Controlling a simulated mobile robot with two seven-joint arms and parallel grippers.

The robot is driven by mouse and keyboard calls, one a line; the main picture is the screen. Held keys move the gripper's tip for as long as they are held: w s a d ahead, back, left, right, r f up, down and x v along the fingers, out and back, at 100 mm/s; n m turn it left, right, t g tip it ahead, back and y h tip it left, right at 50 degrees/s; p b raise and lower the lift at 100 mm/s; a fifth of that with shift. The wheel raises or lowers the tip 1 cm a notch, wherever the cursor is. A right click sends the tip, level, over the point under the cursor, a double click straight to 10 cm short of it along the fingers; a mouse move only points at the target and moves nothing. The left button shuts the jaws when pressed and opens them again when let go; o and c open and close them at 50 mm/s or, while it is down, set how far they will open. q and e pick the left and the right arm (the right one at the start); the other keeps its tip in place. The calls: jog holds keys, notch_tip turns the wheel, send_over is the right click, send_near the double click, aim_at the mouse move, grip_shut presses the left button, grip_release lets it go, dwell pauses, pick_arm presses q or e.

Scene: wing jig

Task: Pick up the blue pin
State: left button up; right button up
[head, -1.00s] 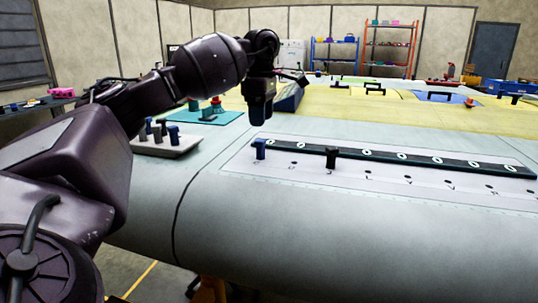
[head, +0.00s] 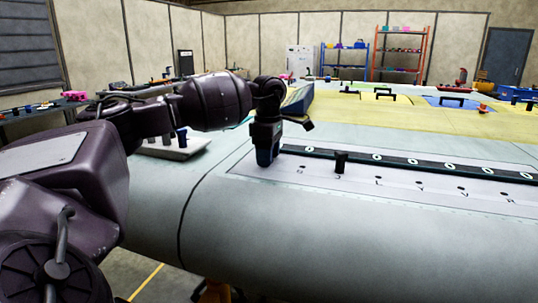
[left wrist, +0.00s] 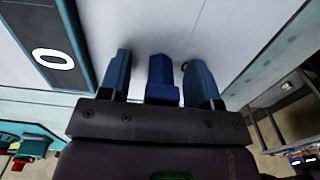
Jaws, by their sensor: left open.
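My left gripper (head: 267,157) is low over the wing panel, at the left end of the dark strip. In the left wrist view its two blue fingers (left wrist: 158,60) are apart. The blue pin (left wrist: 162,80) stands between them, with a visible gap on each side. In the head view the gripper hides the pin, or it cannot be told apart from the fingers. My right gripper is not in view.
A black pin (head: 340,162) stands right of the gripper, by the dark strip (head: 430,164) with white ovals. A pale tray (head: 185,152) with several pins is at left, partly behind my arm. The wing's near surface (head: 340,240) is clear.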

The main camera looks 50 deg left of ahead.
pick_arm(q)
jog(key=c, duration=1)
jog(key=shift+r+p, duration=1.8)
jog(key=shift+r, duration=8.25)
